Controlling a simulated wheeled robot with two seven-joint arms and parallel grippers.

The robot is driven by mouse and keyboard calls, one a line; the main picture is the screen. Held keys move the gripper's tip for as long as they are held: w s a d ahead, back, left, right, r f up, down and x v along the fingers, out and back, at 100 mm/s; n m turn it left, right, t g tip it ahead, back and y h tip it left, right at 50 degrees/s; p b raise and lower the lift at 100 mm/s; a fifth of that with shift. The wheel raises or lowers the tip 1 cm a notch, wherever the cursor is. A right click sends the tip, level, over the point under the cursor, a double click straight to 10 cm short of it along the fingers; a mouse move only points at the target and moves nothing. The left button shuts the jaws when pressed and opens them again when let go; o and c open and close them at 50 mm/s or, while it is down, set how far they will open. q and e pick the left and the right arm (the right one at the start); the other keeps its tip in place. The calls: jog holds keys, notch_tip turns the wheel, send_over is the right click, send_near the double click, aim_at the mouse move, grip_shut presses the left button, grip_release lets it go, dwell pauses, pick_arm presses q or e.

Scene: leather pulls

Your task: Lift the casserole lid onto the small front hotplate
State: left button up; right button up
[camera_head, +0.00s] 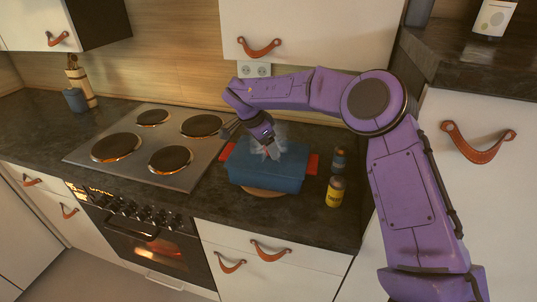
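A blue casserole (266,170) with red side handles stands on a round wooden board (264,193) on the counter, right of the stove. My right gripper (271,152) points down at the top of the casserole, near its middle. A pale, see-through patch (291,139) surrounds the fingers; I cannot tell whether it is steam or glass. The fingers are too small and blurred to show whether they are open or hold the lid. I cannot make out the lid's edge. The small front hotplate (171,159) is bare. My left gripper is not in view.
The steel hob (140,137) has other bare hotplates. A yellow bottle (335,191) and a dark bottle (339,160) stand close to the casserole's right. A blue-grey cup (75,99) and a utensil holder (82,84) stand at the back left. A wall cabinet (310,28) hangs above.

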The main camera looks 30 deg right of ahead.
jog(key=shift+s+d+r, duration=0.1)
jog(key=shift+s+r, duration=0.05)
jog(key=shift+s, duration=0.2)
jog(key=shift+w, duration=0.1)
grip_shut()
